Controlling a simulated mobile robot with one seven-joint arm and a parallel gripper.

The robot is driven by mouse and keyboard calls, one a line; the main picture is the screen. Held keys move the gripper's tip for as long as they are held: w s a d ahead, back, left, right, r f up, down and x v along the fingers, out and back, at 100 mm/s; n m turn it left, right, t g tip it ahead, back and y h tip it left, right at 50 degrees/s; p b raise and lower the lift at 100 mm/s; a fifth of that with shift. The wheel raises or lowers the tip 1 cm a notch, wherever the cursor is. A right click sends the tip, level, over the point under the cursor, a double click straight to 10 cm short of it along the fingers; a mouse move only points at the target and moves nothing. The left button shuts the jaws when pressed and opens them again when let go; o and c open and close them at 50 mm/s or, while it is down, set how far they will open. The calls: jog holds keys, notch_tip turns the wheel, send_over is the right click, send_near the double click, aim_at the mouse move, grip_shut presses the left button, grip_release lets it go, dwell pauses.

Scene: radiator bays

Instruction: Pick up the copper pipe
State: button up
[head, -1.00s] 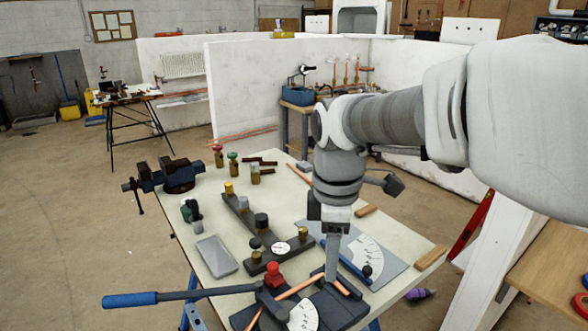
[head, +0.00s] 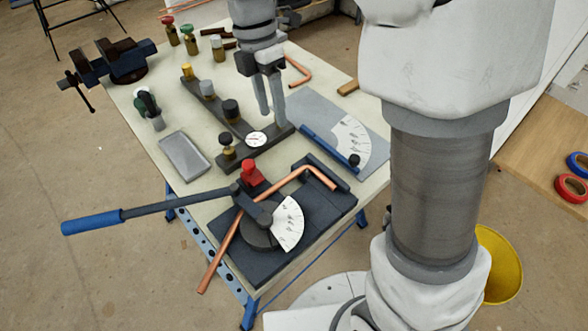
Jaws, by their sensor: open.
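A bent copper pipe (head: 232,232) lies in the pipe bender (head: 310,222) at the near end of the workbench, its long end sticking out past the front edge. A second bent copper pipe (head: 298,72) lies farther back on the bench, partly hidden behind my gripper. My gripper (head: 271,112) points down above the middle of the bench, between the two pipes. Its two fingers are apart, with nothing seen between them. It appears above or just behind the dark manifold; the exact height is hard to tell.
The bender's blue-handled lever (head: 150,210) reaches left past the bench. A dark manifold with valves (head: 230,118), a grey tray (head: 184,154), an angle plate (head: 330,125) and a vise (head: 110,60) crowd the bench top. A yellow bucket (head: 500,265) stands at right.

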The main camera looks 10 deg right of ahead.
jog(key=shift+s+d+f+b, duration=0.4)
jog(key=shift+s+f, duration=0.05)
jog(key=shift+f, duration=2.25)
jog(key=shift+s+d+f+b, duration=0.35)
jog(key=shift+s+f+b, duration=0.15)
jog(key=shift+f, duration=2.2)
jog(key=shift+s+d+f+b, duration=0.35)
jog(key=shift+s+d+f, duration=0.1)
jog(key=shift+f, duration=2.25)
grip_shut()
